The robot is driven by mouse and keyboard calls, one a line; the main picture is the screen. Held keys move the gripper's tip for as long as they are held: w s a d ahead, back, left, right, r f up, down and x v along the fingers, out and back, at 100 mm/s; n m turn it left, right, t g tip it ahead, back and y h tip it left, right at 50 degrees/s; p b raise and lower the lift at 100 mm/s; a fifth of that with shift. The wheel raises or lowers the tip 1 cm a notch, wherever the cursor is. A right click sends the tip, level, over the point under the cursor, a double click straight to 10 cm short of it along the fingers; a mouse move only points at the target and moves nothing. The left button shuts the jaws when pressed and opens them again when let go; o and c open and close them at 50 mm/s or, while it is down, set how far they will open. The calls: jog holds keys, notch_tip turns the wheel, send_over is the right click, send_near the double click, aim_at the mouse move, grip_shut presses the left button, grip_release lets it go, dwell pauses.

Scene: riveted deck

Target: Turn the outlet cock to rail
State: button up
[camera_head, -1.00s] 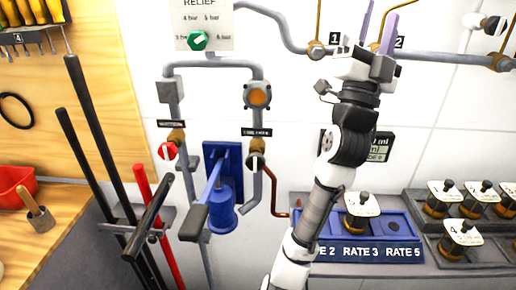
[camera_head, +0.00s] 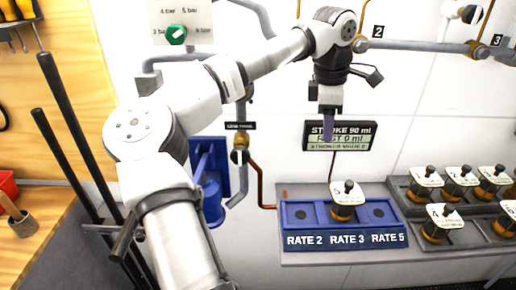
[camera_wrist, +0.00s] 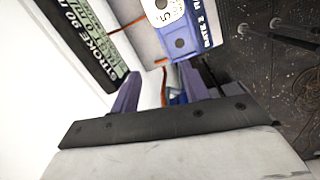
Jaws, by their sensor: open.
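A cock with a dark handle and a white stripe (camera_head: 239,156) sits on the pipe right of the blue pump (camera_head: 211,195), under a small black label (camera_head: 240,126) too small to read surely. I cannot tell whether it is the outlet cock. A red cock left of the pump, seen earlier, is now hidden behind my arm. My gripper (camera_head: 328,128) is open and empty, pointing down in front of the stroke display, right of the dark cock and apart from it. In the wrist view my gripper (camera_wrist: 160,88) shows two spread purple fingers with nothing between them.
The stroke display (camera_head: 338,135) hangs on the wall above a blue rate tray (camera_head: 345,238) holding one labelled pot (camera_head: 346,200). Dark trays with several pots (camera_head: 462,205) stand at right. Black rods (camera_head: 60,150) stand at left. A copper pipe (camera_head: 258,185) runs from the cock.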

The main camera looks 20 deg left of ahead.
aim_at(241, 148)
jog(key=s+a+r+n+g+y, duration=0.1)
jog(key=s+a+r+y, duration=0.15)
jog(key=a, duration=0.45)
jog(key=s+a+r+n+g+y, duration=0.1)
jog(key=a+r+y, duration=0.15)
jog(key=a, duration=0.45)
jog(key=p+x, duration=0.3)
jog(key=x, duration=1.2)
jog(key=shift+s+a+r, duration=0.1)
jog(key=shift+s+a, duration=0.05)
jog(key=shift+c, duration=0.3)
jog(key=c, duration=0.9)
